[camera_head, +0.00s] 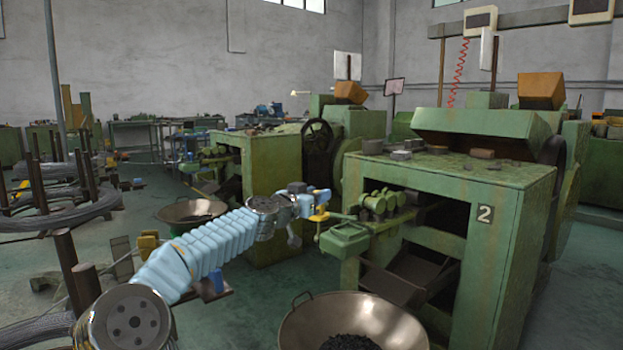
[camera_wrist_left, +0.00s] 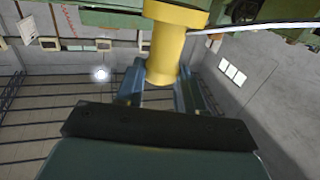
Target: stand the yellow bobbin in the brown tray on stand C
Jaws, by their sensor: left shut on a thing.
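My left gripper (camera_head: 318,201) is at the end of my pale blue arm, in front of the green machines. In the left wrist view, its two dark fingers (camera_wrist_left: 160,80) are shut on the yellow bobbin (camera_wrist_left: 168,50), around its narrower body, with a wide flange beyond the fingers. In the head view the bobbin (camera_head: 319,217) shows only as a small yellow patch at the gripper, clear of the floor. I cannot make out the brown tray or stand C for sure in either view. My right gripper is not in view.
A wide metal bowl (camera_head: 400,325) with dark pieces stands below. Another bowl (camera_head: 190,211) is farther back. Wire coils (camera_head: 60,222) and posts crowd the left.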

